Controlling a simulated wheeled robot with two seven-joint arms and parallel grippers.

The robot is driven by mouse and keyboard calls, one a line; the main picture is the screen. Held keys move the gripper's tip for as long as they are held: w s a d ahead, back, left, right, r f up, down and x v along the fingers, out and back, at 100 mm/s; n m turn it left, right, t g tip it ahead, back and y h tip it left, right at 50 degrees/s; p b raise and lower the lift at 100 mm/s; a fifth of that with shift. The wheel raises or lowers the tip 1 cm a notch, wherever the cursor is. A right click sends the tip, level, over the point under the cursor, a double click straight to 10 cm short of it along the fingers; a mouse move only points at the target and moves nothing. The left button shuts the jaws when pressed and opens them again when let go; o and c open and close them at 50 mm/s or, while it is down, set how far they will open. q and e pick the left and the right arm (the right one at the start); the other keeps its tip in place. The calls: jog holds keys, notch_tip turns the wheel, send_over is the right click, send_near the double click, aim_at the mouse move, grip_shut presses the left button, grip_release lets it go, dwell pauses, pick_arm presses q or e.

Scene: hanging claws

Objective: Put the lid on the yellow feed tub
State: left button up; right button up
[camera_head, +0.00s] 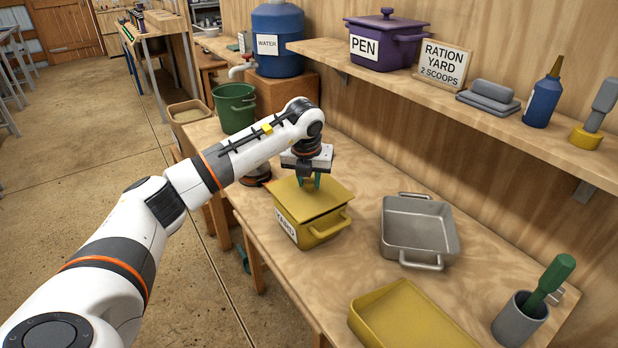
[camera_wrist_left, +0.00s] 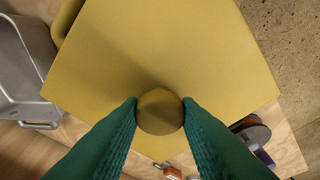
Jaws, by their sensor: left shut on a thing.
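The yellow feed tub (camera_head: 316,228) stands on the wooden bench with a white label reading YARD on its front. A flat yellow lid (camera_head: 325,203) lies over its top; its edge looks slightly turned against the tub's rim, and I cannot tell whether it is fully seated. My left gripper (camera_head: 309,182) is above the lid, shut on its knob. In the left wrist view the green fingers (camera_wrist_left: 160,112) press both sides of the round knob (camera_wrist_left: 160,110), with the lid (camera_wrist_left: 165,55) spread out beneath. My right gripper is not in view.
A grey metal pan (camera_head: 418,228) stands right of the tub. A shallow yellow tray (camera_head: 410,322) lies nearer, with a grey cup (camera_head: 519,320) beside it. The shelf (camera_head: 440,95) above holds a purple PEN pot (camera_head: 384,42). A green bucket (camera_head: 234,108) stands behind.

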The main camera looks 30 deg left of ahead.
pick_arm(q)
jog(key=shift+f+b, duration=0.5)
jog(key=shift+f, duration=0.35)
dwell(0.5)
jog(key=o, duration=1)
jog(key=shift+o, duration=0.2)
jog(key=shift+r, duration=0.1)
jog(key=v, duration=1.2)
jog(key=shift+b, duration=0.4)
